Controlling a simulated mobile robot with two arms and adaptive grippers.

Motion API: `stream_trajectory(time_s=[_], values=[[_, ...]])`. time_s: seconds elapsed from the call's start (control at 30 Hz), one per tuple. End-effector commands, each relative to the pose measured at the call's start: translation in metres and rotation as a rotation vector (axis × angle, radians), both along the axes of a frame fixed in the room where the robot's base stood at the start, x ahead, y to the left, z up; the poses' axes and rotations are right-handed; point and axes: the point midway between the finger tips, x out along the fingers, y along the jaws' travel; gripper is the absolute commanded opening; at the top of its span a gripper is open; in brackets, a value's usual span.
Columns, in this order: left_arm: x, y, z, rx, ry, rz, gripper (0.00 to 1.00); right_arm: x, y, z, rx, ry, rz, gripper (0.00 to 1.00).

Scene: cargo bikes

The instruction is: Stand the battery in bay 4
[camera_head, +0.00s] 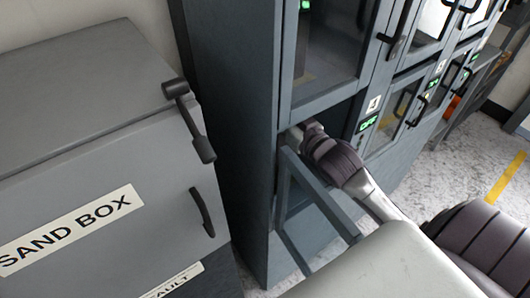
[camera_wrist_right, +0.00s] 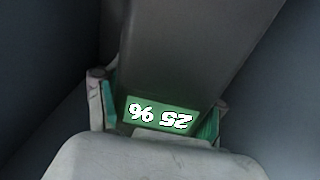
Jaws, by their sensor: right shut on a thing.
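The battery (camera_wrist_right: 190,45) is a long dark grey block with a green label carrying white upside-down digits, seen in the right wrist view. My right gripper (camera_wrist_right: 155,108) is shut on its near end, with a green-padded finger at each side. In the head view my right arm reaches through the open door of a lower locker bay (camera_head: 283,205). The gripper and battery are hidden inside it there. I cannot tell whether the battery touches the bay floor or how upright it is. My left gripper is not in view.
The open bay door (camera_head: 318,195) is close beside my right arm. Dark bay walls (camera_wrist_right: 285,90) flank the battery. Closed glazed bays (camera_head: 405,105) are above and to the right. A grey sand box (camera_head: 110,165) stands at left. Bare floor (camera_head: 470,150) shows at right.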

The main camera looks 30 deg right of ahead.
Motion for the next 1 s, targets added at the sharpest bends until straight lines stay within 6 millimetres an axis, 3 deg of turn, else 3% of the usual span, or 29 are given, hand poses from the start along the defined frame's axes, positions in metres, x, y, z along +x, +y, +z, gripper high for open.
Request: stream_trajectory(time_s=[0.33,0.57,0.83,1.0], values=[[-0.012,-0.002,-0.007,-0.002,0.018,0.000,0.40,0.000,0.001,-0.046,0.000,-0.009,0.002,0.00],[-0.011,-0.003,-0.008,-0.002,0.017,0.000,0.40,0.000,0.000,-0.059,0.000,-0.011,0.002,0.00],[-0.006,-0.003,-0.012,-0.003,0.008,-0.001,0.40,0.000,0.001,-0.089,0.001,-0.009,0.001,0.00],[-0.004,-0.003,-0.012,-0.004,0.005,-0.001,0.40,0.000,0.001,-0.093,0.000,-0.011,0.003,0.00]])
